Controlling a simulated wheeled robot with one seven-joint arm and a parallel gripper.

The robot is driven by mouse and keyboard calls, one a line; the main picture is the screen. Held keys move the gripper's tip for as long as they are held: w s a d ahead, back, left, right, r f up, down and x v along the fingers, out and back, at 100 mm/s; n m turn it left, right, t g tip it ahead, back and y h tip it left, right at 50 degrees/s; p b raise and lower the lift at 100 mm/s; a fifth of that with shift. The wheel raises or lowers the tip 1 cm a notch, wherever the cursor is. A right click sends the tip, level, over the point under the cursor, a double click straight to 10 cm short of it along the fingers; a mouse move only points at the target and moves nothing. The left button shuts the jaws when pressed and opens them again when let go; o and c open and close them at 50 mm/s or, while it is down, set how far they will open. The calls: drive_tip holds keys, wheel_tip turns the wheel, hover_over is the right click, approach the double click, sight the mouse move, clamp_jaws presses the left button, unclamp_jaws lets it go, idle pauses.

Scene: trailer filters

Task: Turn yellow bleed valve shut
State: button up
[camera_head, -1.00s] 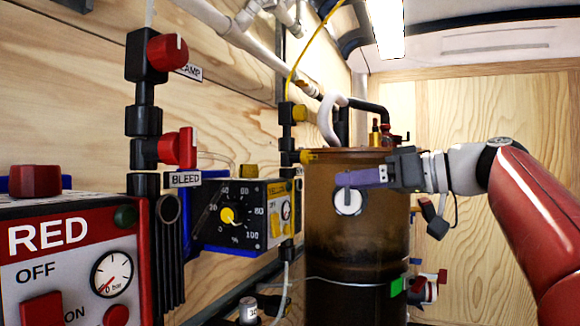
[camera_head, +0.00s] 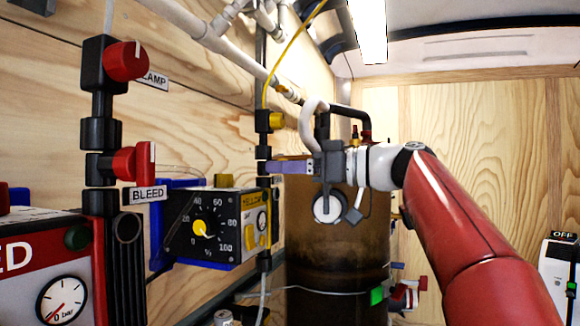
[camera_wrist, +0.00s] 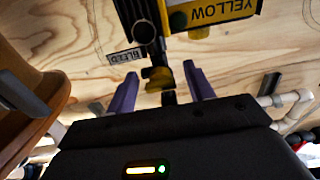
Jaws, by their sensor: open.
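The yellow bleed valve (camera_wrist: 158,79) shows in the wrist view beside an upside-down BLEED label (camera_wrist: 126,57). My gripper (camera_wrist: 161,72) is open, with one purple finger on each side of the valve's yellow handle. I cannot tell whether either finger touches it. In the head view my gripper (camera_head: 268,167) reaches left to the black valve pipe, and its fingers and body hide the bleed valve. Another yellow valve knob (camera_head: 276,121) sits higher on the same pipe.
The yellow-labelled control box (camera_head: 255,222) with a dial is below my gripper. Red clamp (camera_head: 126,61) and bleed (camera_head: 135,164) valves are at left, by the wooden wall.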

drive_tip(key=shift+c, duration=0.4)
drive_tip(key=c, duration=0.9)
drive_tip(key=shift+m, duration=0.8)
drive_tip(key=o, duration=1)
drive_tip(key=shift+d, duration=0.1)
drive_tip(key=v, duration=0.7)
drive_tip(key=shift+s+d+b, duration=0.15)
drive_tip(key=shift+d+b, duration=0.15)
drive_tip(key=shift+b, duration=0.05)
